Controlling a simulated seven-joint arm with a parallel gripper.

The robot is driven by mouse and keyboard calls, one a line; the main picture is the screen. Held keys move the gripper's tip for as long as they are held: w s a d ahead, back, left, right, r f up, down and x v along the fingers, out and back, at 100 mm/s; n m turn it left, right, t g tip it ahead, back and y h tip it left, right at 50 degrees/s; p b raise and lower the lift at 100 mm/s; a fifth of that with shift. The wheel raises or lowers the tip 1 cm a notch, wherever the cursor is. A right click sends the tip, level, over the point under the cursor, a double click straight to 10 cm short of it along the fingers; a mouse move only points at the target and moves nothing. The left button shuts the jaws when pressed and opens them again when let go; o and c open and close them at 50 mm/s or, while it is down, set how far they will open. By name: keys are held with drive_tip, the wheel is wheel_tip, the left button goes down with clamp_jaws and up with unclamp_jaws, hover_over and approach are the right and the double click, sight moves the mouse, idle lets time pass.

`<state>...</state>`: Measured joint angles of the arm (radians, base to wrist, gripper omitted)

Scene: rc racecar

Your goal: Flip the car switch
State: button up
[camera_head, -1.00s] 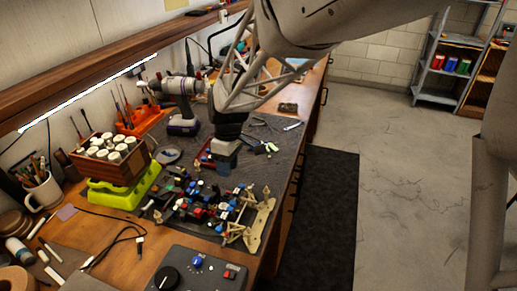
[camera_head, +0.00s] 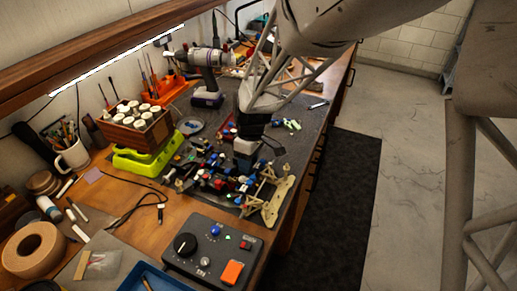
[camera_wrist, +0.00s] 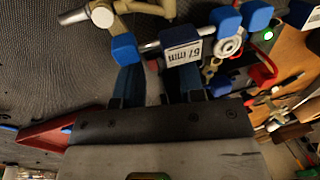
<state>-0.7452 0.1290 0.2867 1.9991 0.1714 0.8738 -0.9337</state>
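The RC car (camera_head: 272,200) lies on the dark mat of the bench, an open chassis with blue, red and white parts and a cream end plate. My gripper (camera_head: 243,164) points down over the car's far end. In the wrist view my gripper (camera_wrist: 161,88) has two dark blue fingers with a gap between them, and nothing shows held. Blue blocks and a label block (camera_wrist: 183,53) of the car lie just beyond the fingertips. A lit green light (camera_wrist: 268,35) shows at the upper right. I cannot pick out the car's switch for certain.
A control box (camera_head: 200,219) with a black dial and orange button stands in front of the car. A lime-green stand (camera_head: 133,161) with a wooden jar box is left. A drill (camera_head: 207,97) stands behind. Cables and a tape roll (camera_head: 21,237) lie on the bench.

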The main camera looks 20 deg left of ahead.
drive_tip(key=c, duration=0.6)
drive_tip(key=shift+c, duration=0.2)
drive_tip(key=shift+s, duration=0.1)
drive_tip(key=shift+s+t, duration=0.2)
drive_tip(key=shift+t, duration=0.9)
drive_tip(key=shift+s+t, duration=0.2)
drive_tip(key=shift+t, duration=0.9)
drive_tip(key=shift+f, duration=0.1)
drive_tip(key=o, duration=0.6)
drive_tip(key=shift+o, duration=0.2)
